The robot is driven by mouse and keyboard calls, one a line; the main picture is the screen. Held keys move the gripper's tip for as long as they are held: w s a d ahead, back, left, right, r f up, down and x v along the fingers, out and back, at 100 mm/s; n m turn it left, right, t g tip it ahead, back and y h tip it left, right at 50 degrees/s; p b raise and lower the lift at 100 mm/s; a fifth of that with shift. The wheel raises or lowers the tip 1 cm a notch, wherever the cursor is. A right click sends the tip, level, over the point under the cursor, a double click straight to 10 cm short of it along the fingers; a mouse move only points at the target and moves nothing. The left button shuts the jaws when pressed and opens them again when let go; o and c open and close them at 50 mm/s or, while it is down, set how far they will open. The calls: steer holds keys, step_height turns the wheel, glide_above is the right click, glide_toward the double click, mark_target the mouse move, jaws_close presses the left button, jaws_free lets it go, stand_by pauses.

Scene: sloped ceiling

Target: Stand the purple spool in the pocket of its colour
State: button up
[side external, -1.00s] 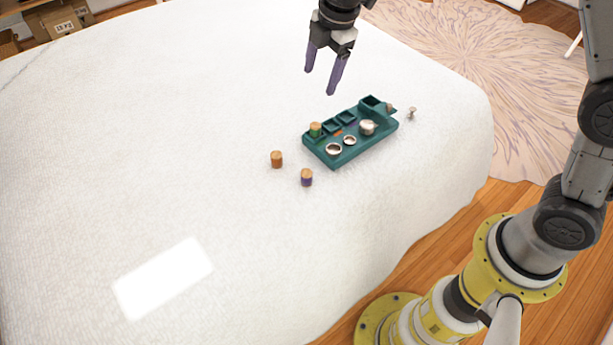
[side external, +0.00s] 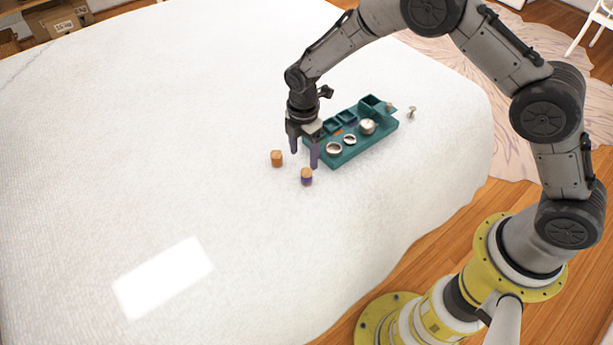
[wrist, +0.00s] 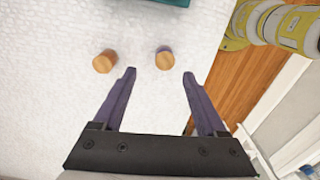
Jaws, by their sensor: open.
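The purple spool (side external: 306,177) stands upright on the white cloth, in front of the teal tray (side external: 337,162). In the wrist view the purple spool (wrist: 165,58) shows its wooden top, a little beyond the fingertips and between their lines. My gripper (side external: 304,160) is open and empty, low over the cloth close to the spool; its two purple fingers also show in the wrist view (wrist: 160,74). The tray has several square pockets along its back side; a purple patch (side external: 352,122) shows at one of them.
An orange spool (side external: 277,158) stands left of the purple one, also in the wrist view (wrist: 104,61). Metal rings (side external: 334,149) and a small white pot (side external: 368,127) sit on the tray. A small metal piece (side external: 411,112) lies right of it. The cloth at front left is clear.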

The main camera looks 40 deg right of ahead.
mark_target(306, 172)
steer(key=shift+s+d+f, duration=0.1)
steer(key=shift+s+f, duration=0.1)
steer(key=shift+f, duration=1.2)
steer(key=shift+s+d+f, duration=0.1)
steer(key=shift+s+f, duration=0.1)
steer(key=shift+f, duration=1.2)
jaws_close()
